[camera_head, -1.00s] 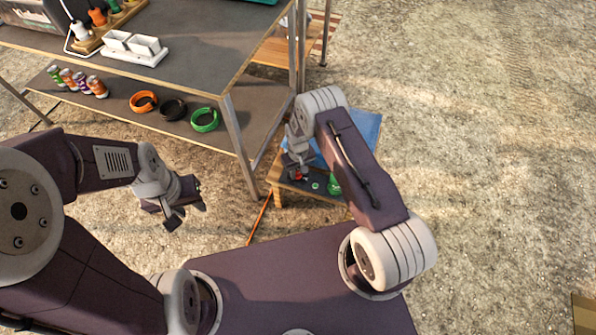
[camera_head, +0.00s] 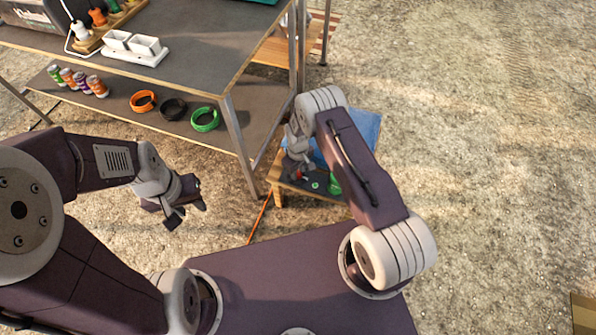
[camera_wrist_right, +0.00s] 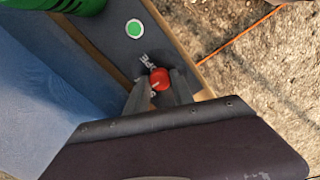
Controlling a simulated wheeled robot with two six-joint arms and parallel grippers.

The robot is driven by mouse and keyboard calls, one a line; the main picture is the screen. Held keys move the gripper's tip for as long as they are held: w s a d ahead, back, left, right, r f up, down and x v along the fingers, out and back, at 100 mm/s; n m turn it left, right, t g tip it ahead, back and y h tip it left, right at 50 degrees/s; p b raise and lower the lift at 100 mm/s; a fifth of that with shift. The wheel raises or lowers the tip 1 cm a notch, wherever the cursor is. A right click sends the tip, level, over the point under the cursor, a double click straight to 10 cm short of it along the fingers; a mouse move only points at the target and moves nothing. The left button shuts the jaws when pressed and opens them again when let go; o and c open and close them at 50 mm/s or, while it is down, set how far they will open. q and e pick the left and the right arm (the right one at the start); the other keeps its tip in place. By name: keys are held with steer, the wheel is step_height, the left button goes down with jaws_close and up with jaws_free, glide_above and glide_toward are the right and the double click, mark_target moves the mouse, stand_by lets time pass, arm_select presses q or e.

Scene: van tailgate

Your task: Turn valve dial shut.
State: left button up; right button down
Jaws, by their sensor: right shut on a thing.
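The valve dial (camera_wrist_right: 159,79) is a small red knob on a dark panel (camera_wrist_right: 117,30) with white lettering beside it. In the right wrist view my right gripper (camera_wrist_right: 158,88) has its two fingers on either side of the dial, shut on it. In the head view the dial is mostly hidden by my right gripper (camera_head: 297,172), which is low over the small wooden table. A round green-and-white mark (camera_wrist_right: 134,28) lies on the panel near the dial. My left gripper (camera_head: 184,210) hangs over bare ground at the left, with its fingers apart and nothing visible between them.
A green object (camera_head: 334,184) and a blue surface (camera_head: 366,127) are beside the panel. A metal-legged shelf table (camera_head: 180,75) stands left of it, with coloured rings and cans on its lower shelf. An orange line (camera_head: 259,220) runs along the gravel.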

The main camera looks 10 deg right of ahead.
steer(key=c, duration=1.1)
jaws_free()
step_height(320, 180, up, 9)
steer(key=p, duration=0.4)
